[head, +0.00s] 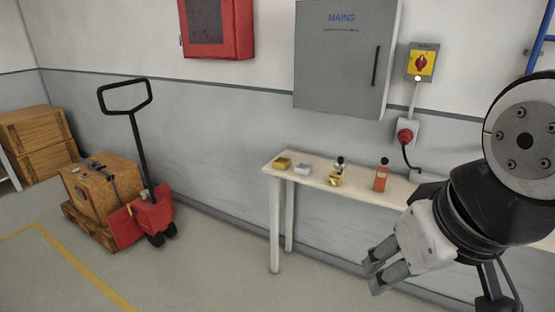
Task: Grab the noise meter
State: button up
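An upright orange-red device with a black ball on top, which looks like the noise meter (380,180), stands on the narrow pale table (310,167) against the wall. My gripper (372,273) is in front of the table and lower in the picture, apart from the device. Its two grey fingers point left with a gap between them, and nothing shows in the gap. My wrist and arm cover the right part of the table.
A yellow item with a dark top (336,178), a white-and-grey block (302,169) and a yellow block (282,162) share the table. A red pallet jack (148,212) with a loaded wooden crate (92,190) stands left. The floor between is clear.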

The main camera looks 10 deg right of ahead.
aim_at(380, 176)
jog(key=z, duration=0.65)
jog(key=i, duration=1.6)
